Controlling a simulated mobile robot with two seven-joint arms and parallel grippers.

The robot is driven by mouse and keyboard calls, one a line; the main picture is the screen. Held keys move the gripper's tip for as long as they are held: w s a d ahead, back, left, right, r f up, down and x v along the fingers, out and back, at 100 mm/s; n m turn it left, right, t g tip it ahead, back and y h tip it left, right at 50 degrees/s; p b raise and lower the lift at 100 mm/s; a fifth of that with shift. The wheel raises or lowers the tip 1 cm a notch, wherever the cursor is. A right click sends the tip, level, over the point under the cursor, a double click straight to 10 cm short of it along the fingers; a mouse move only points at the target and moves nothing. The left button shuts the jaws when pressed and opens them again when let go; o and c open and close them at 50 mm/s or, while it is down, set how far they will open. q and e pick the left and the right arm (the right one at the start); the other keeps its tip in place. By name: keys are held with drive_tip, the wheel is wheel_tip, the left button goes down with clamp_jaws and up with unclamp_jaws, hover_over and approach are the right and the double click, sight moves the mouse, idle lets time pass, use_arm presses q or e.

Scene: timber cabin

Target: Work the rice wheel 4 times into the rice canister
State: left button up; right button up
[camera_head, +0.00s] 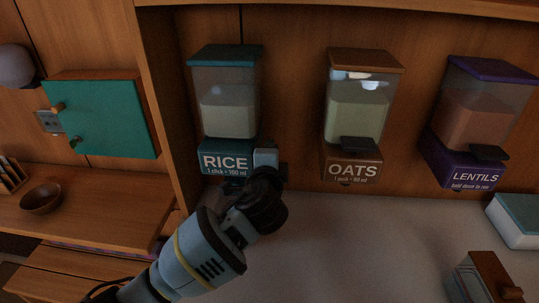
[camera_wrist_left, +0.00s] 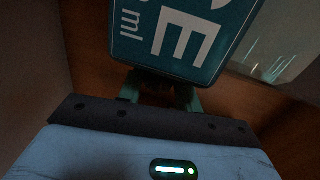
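The rice dispenser (camera_head: 226,100) hangs on the wooden back wall, with a teal lid, a clear hopper of pale grain and a teal base labelled RICE. The base fills the top of the left wrist view (camera_wrist_left: 185,35), its lettering sideways. My left gripper (camera_head: 238,185) is at the lower right of this base, its light blue hand next to the label. Dark teal pieces show under the base in the wrist view; I cannot tell fingers from wheel there. The wheel is not clearly visible, and whether the fingers are shut is unclear. No canister is visible under the spout. My right gripper is out of view.
An oats dispenser (camera_head: 352,169) and a lentils dispenser (camera_head: 463,170) hang to the right. A white box with a teal lid (camera_head: 515,220) and a brown-lidded box (camera_head: 480,281) stand on the pale counter (camera_head: 350,235). A bowl (camera_head: 41,198) sits left. The counter's middle is clear.

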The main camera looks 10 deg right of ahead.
use_arm(q)
drive_tip(key=o, duration=0.4)
drive_tip(key=shift+s, duration=0.15)
drive_tip(key=shift+v, duration=3.75)
